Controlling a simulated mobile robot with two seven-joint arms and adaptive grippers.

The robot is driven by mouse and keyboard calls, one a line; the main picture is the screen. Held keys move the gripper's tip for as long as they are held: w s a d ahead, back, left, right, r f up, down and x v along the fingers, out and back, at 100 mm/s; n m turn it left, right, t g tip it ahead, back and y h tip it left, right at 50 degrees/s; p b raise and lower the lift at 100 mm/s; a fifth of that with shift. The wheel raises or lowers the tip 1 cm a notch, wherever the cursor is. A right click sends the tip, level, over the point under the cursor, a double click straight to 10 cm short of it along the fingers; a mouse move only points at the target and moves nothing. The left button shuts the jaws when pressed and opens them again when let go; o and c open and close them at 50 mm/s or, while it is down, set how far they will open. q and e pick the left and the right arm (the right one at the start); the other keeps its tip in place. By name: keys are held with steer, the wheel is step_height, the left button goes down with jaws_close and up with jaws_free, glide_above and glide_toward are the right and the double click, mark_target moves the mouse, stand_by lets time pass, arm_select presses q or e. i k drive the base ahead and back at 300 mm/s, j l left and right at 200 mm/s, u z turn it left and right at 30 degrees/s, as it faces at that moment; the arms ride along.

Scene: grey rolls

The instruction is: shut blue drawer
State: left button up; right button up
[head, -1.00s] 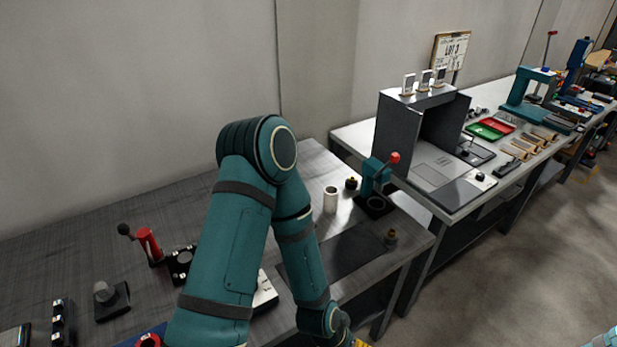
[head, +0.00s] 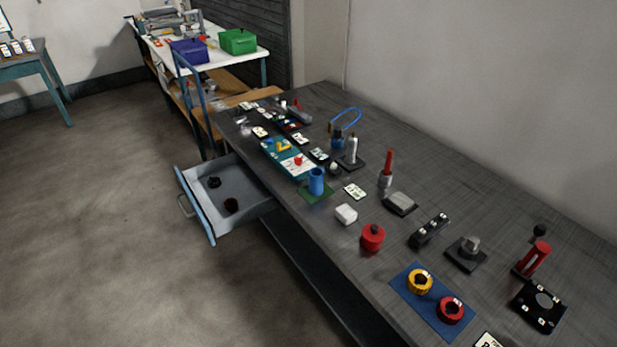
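The blue drawer (head: 197,204) is pulled out from under the dark grey workbench (head: 400,170), on its left side in the head view. It has a blue front panel, a grey handle (head: 184,207) on the outer face and a pale grey tray inside. Two small dark round things, one black (head: 214,182) and one dark reddish (head: 231,204), lie in the tray. Neither of my grippers shows in the current head view.
The bench top bears several tools and parts, including a blue cup (head: 317,182), a red knobbed pot (head: 373,237) and a blue mat (head: 412,300) with yellow and red rings. A blue-framed cart (head: 189,95) stands beyond the drawer. The floor (head: 110,230) left of the drawer is clear.

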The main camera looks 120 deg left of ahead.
mark_target(253, 199)
steer(key=k+l+u, duration=0.4)
steer(key=j+u, duration=0.1)
steer(key=u, duration=4.1)
steer(key=i+l, duration=0.25)
steer(key=i, duration=0.15)
steer(key=i+l, duration=0.2)
steer(key=i, duration=0.2)
steer(key=i+l, duration=0.25)
steer(key=i+z, duration=0.05)
steer(key=i, duration=0.05)
